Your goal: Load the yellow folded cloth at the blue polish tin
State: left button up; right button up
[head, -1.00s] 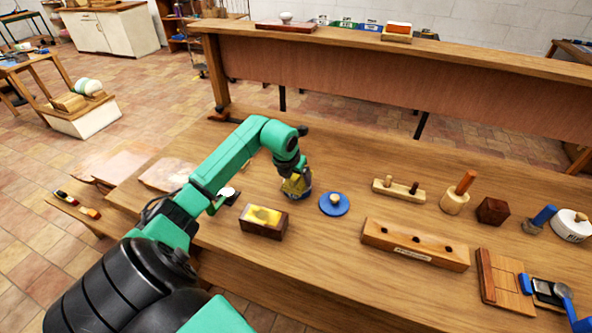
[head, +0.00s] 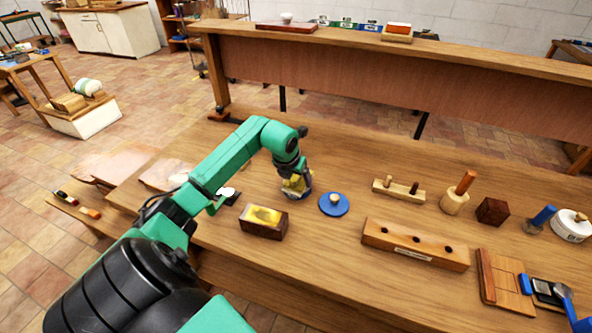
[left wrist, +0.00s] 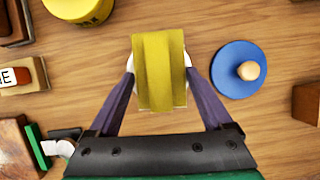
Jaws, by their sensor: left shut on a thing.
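My left gripper (head: 294,178) is shut on the yellow folded cloth (left wrist: 160,70), which lies between its two fingers in the left wrist view. A round thing with a pale rim (left wrist: 188,60) shows on both sides of the cloth, directly beneath it; it looks like the polish tin, mostly hidden. In the head view a bluish edge shows around the yellow cloth (head: 293,186). I cannot tell whether the cloth touches the tin or is inside it. A blue disc with a wooden knob (head: 333,204) lies just right of the gripper. My right gripper is not in view.
A dark wooden box with a yellow top (head: 264,221) stands in front of the gripper. A wooden block with holes (head: 415,243) and a pegged block (head: 399,190) are to the right. A yellow round container (left wrist: 80,8) shows at the wrist view's top left.

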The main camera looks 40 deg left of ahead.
pick_arm(q)
jog(key=shift+r, duration=3)
